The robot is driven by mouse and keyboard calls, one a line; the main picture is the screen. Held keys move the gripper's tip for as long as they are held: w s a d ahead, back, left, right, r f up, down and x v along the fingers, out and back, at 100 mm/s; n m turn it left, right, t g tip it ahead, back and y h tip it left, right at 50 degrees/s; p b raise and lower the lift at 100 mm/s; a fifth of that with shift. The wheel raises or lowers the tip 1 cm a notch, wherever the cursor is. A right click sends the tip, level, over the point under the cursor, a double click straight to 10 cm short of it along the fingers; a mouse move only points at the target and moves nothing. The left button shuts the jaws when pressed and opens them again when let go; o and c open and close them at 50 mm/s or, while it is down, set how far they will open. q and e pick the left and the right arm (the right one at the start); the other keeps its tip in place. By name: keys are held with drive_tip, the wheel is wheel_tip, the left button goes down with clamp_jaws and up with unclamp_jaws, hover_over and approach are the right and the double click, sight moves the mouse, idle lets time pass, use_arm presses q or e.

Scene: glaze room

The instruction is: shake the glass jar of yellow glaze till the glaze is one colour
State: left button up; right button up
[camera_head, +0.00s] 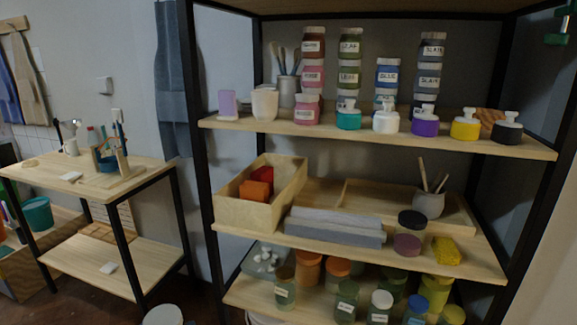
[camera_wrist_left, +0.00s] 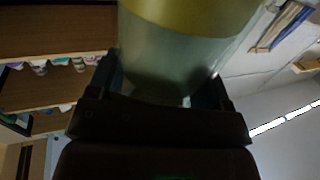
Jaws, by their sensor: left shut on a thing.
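In the left wrist view my left gripper (camera_wrist_left: 165,88) is shut on a glass jar (camera_wrist_left: 170,62), with a dark finger on each side of it. The jar shows a yellow band (camera_wrist_left: 190,14) at the picture's top edge and a pale, cloudy grey-green part below that. The two parts are clearly different in colour. The jar's far end is cut off by the frame, so I cannot see its lid. The head view shows neither of my grippers nor this held jar.
In the head view a shelf (camera_head: 215,123) holds labelled jars and pump bottles. The shelf below holds a wooden box (camera_head: 235,210), grey slabs (camera_head: 335,228) and a yellow sponge (camera_head: 446,250). More jars stand at the bottom. A wooden table (camera_head: 45,172) stands left.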

sight(162, 318)
use_arm(q)
drive_tip(key=shift+r, duration=2.25)
wheel_tip(162, 318, down, 5)
drive_tip(key=shift+r, duration=0.1)
wheel_tip(162, 318, up, 5)
drive_tip(key=shift+f, duration=0.1)
wheel_tip(162, 318, down, 5)
drive_tip(key=shift+f, duration=0.2)
drive_tip(key=shift+a+r, duration=0.1)
drive_tip(key=shift+r, duration=0.15)
